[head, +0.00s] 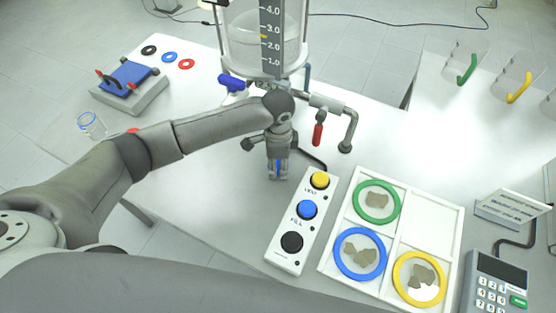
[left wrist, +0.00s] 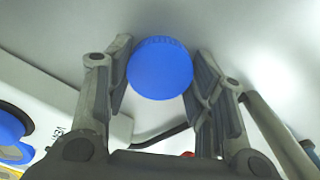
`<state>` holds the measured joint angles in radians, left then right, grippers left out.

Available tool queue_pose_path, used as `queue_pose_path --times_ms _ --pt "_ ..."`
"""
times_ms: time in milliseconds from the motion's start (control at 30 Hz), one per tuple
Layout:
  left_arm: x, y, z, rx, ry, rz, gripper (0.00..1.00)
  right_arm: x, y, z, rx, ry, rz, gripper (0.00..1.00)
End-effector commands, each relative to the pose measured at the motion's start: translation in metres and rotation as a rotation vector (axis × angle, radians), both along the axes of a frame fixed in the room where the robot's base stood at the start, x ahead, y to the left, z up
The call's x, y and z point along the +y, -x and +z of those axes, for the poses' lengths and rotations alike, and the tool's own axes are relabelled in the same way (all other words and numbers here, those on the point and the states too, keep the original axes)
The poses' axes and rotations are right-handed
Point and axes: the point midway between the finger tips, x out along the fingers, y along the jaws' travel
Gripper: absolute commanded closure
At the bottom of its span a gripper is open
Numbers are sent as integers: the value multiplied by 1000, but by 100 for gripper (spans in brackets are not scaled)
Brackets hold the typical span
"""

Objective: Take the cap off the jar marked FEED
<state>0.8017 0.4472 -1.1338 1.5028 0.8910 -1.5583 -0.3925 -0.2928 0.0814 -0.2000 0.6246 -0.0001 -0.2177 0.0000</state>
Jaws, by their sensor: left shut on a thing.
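My left gripper (head: 277,172) points down over the white table, left of the button box. It is shut on a round blue cap (left wrist: 160,68), which fills the space between the fingers in the left wrist view. In the head view only a strip of blue shows between the fingers. I see no jar body under the cap in either view. A clear glass vessel with a blue rim (head: 92,125) stands at the left, partly behind my left arm; I cannot read any FEED mark on it. My right gripper is not in view.
A button box (head: 290,222) with yellow, blue and black buttons is right of the gripper. Beside it is a white tray (head: 408,190) with ringed dishes. The glass reactor (head: 238,45) with a red-handled valve (head: 318,134) stands behind. A keypad (head: 497,284) is at the right.

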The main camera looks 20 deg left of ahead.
Motion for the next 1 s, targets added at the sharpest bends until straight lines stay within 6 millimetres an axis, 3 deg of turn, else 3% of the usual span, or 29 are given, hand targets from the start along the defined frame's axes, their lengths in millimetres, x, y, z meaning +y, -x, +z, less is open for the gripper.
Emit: queue_pose_path --times_ms 200,233,400,767,867,1000 --pt "0 0 -2 1 0 0 79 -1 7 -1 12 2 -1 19" --pt "0 0 -3 0 0 0 49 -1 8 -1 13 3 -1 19" --pt "0 0 -2 0 0 0 29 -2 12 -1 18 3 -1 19" --pt "0 0 1 0 0 0 29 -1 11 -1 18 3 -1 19" --pt "0 -1 10 0 1 -1 29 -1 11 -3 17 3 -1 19" --pt "-1 -1 37 -4 2 -1 29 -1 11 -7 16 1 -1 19"
